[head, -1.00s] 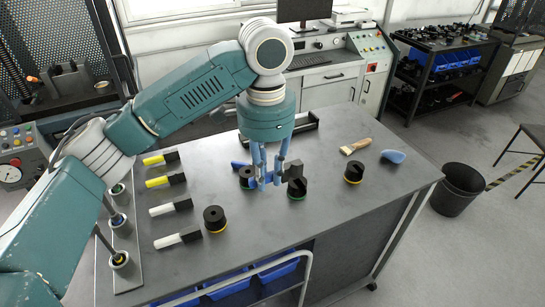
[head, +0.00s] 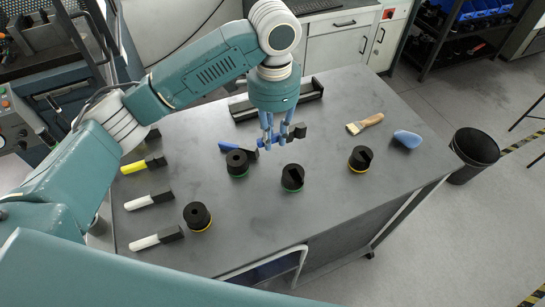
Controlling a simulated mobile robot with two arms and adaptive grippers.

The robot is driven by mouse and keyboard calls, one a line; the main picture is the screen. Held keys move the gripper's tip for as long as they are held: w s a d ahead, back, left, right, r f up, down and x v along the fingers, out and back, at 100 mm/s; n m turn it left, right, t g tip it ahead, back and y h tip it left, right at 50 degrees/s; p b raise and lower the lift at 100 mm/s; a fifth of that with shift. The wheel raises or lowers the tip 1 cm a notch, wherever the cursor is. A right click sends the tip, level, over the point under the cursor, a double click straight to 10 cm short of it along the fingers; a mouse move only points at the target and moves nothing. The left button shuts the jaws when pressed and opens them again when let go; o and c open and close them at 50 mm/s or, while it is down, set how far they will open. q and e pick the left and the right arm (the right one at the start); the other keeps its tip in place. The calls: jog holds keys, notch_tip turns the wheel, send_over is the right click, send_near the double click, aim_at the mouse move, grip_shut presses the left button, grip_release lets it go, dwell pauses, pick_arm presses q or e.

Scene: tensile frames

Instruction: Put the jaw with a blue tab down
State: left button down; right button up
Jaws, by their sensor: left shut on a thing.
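My left gripper (head: 269,146) points down over the middle of the grey table (head: 320,215). Its blue fingers are shut on a jaw with a blue tab; the jaw's black block (head: 299,131) sticks out to the right of the fingers. The fingers hide most of its tab, and I cannot tell whether it touches the table. Another blue tab (head: 228,147) shows just left of the fingers, with a dark part beside it, partly hidden; it seems to be a second jaw on the table. My right gripper is not in view.
Black round pieces stand in front: two with green rims (head: 237,163) (head: 292,178), two with yellow rims (head: 360,159) (head: 198,216). White-tab (head: 148,201) and yellow-tab jaws (head: 144,164) lie left. A black tray (head: 312,92) is behind; a brush (head: 364,124) and blue object (head: 407,139) lie right.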

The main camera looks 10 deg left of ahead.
aim_at(274, 142)
pick_arm(q)
jog(key=f, duration=0.3)
jog(key=f+p, duration=0.1)
jog(key=shift+w+f, duration=0.2)
jog(key=shift+w, duration=0.1)
notch_tip(274, 142, down, 2)
jog(key=shift+a+f, duration=0.1)
jog(key=shift+f, duration=0.2)
notch_tip(274, 142, down, 4)
jog(key=shift+p, duration=0.7)
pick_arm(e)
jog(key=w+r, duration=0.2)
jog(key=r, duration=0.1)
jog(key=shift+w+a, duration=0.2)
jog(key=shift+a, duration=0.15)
pick_arm(q)
jog(key=shift+f, duration=0.1)
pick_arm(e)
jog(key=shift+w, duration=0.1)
pick_arm(q)
jog(key=c, duration=1.7)
grip_release()
jog(key=shift+c, duration=0.2)
jog(key=shift+o, duration=0.8)
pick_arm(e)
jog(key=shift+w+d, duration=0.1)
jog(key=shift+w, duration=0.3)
